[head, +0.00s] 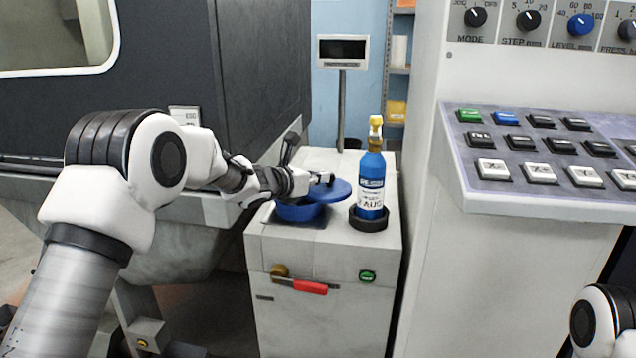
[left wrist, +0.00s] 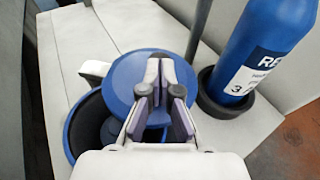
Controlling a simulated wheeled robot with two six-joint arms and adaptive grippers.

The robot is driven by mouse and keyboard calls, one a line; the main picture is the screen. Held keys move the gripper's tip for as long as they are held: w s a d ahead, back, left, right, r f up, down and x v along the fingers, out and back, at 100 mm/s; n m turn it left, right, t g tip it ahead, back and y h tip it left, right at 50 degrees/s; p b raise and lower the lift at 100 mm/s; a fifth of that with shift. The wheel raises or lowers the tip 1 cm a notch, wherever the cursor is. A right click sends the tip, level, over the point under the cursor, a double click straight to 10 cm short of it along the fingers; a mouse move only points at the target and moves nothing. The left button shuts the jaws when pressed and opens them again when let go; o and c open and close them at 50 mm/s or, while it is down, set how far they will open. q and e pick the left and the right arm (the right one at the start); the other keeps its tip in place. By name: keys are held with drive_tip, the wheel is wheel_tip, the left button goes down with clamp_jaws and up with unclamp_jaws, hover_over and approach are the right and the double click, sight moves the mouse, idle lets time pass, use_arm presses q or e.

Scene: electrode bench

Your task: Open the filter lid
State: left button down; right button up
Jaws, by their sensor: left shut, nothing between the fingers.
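The blue filter lid (head: 336,191) is a round disc set off to the right of the blue filter housing (head: 297,213) on the grey cabinet. In the left wrist view the lid (left wrist: 127,72) overlaps only part of the housing (left wrist: 73,133), whose dark inside shows at the left. My left gripper (head: 318,180) is at the lid. In the left wrist view its fingers (left wrist: 160,92) are shut with nothing between them, in front of the lid and hiding part of it. I cannot tell whether they touch it. My right gripper is out of view.
A blue bottle (head: 371,185) stands in a black ring holder (head: 368,219) right of the lid, close by. A display on a pole (head: 342,52) stands behind. A dark machine (head: 262,80) is at the left, and a button panel (head: 545,150) juts out at the right.

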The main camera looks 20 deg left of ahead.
sight(332, 177)
use_arm(q)
drive_tip(key=shift+d+f, duration=0.15)
drive_tip(key=shift+f, duration=0.05)
drive_tip(key=n+y+b, duration=0.1)
drive_tip(key=b, duration=0.1)
drive_tip(key=w+d+y+b, duration=0.1)
drive_tip(key=b, duration=0.2)
drive_tip(key=w+d+n+t+y+b, duration=0.1)
drive_tip(key=b, duration=0.1)
drive_tip(key=shift+f+n+b, duration=0.25)
drive_tip(key=shift+n+b, duration=0.05)
drive_tip(key=w+d, duration=0.1)
drive_tip(key=w+d+r+p, duration=0.1)
drive_tip(key=w, duration=0.1)
drive_tip(key=shift+w+d+p, duration=0.2)
drive_tip(key=shift+w+p, duration=0.3)
drive_tip(key=shift+w, duration=0.05)
drive_tip(key=shift+x, duration=1.1)
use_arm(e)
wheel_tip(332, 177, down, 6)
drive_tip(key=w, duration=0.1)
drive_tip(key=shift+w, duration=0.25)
use_arm(q)
drive_tip(key=shift+a+r, duration=0.1)
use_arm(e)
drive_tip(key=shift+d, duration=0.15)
